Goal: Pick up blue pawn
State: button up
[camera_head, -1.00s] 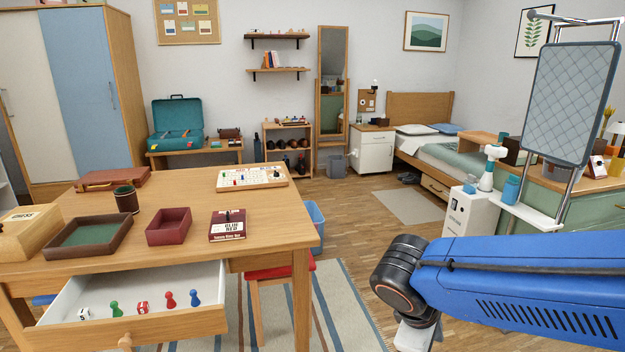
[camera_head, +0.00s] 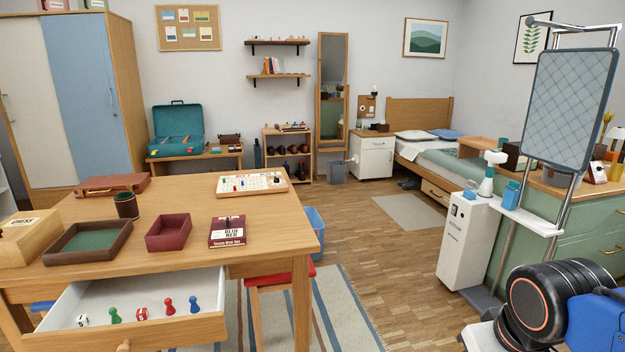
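The blue pawn (camera_head: 193,304) stands upright in the open white-lined drawer (camera_head: 96,300) of the wooden table, toward the drawer's right side. A red pawn (camera_head: 169,306) stands just left of it. Further left are a red die (camera_head: 142,313), a green pawn (camera_head: 115,315) and a white die (camera_head: 82,320). My arm is at the lower right of the view, far from the drawer. My gripper is not in view, so its state is hidden.
The wooden table (camera_head: 190,200) holds a green-lined tray (camera_head: 62,255), a dark red box (camera_head: 168,232), a card box (camera_head: 228,231), a dice cup (camera_head: 126,204) and a game board (camera_head: 252,184). A red stool (camera_head: 262,279) stands beneath. Floor (camera_head: 385,260) right of the table is clear.

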aim_at(194, 307)
jog(key=u, duration=1.6)
jog(key=i+j, duration=0.1)
jog(key=i, duration=0.25)
jog(key=i+j+z, duration=0.15)
jog(key=i, duration=0.25)
jog(key=i+j, duration=0.15)
jog(key=i, duration=0.2)
jog(key=i+l+z, duration=0.2)
jog(key=z, duration=0.3)
jog(key=i+z, duration=0.3)
jog(key=z, duration=0.2)
